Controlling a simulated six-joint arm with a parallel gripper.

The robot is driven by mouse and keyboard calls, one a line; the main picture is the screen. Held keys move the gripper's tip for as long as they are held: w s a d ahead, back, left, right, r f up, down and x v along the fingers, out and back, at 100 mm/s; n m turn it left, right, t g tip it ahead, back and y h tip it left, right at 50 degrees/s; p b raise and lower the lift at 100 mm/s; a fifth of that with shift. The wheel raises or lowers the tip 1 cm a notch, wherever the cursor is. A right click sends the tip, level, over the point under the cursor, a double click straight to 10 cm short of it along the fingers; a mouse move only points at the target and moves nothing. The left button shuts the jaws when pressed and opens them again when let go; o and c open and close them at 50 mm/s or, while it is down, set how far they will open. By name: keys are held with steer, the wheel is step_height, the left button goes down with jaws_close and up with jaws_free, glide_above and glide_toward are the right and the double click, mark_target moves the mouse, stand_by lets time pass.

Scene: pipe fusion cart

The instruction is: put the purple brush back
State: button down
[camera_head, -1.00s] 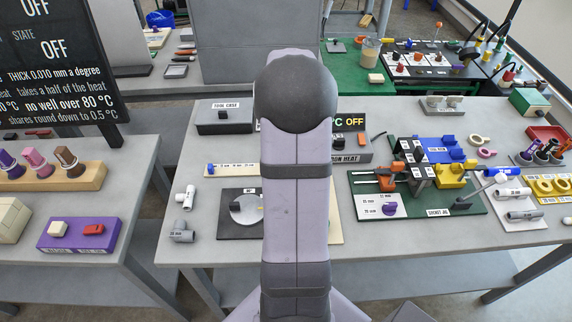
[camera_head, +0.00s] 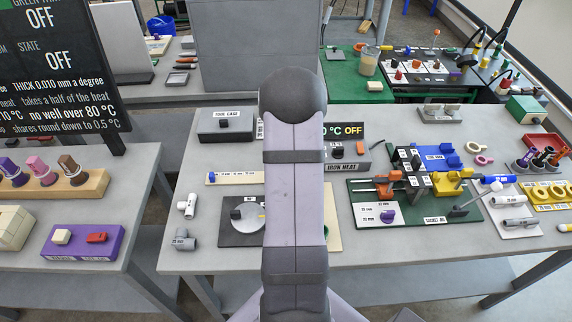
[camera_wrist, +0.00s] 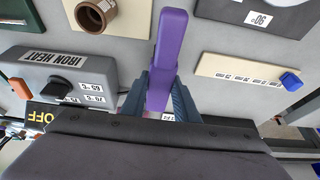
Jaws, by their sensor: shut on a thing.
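The purple brush (camera_wrist: 170,45) shows in the wrist view as a long purple handle, pointing up the picture. My gripper (camera_wrist: 163,95) is shut on it, with a blue-grey finger on each side. The brush's lower end is hidden behind the gripper body. In the head view my arm covers the gripper and the brush. A wooden block (camera_head: 60,190) on the left table holds purple, pink and brown tapered pieces. I cannot tell whether they are brush stands.
The wrist view shows the iron heat box (camera_wrist: 65,72), a brown fitting (camera_wrist: 97,14) and a pale strip with a blue knob (camera_wrist: 245,70) around the brush. In the head view, a green jig board (camera_head: 415,207) and a rack of upright handles (camera_head: 538,158) stand at right.

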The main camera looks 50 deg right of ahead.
steer(key=shift+f, duration=0.75)
steer(key=shift+f, duration=0.1)
steer(key=shift+f, duration=0.1)
steer(key=c, duration=1.4)
jaws_free()
steer(key=shift+r, duration=0.3)
steer(key=b+v, duration=0.2)
steer(key=v, duration=0.9)
steer(key=shift+s+a+r, duration=0.1)
steer(key=shift+a+r, duration=0.05)
steer(key=shift+r, duration=0.15)
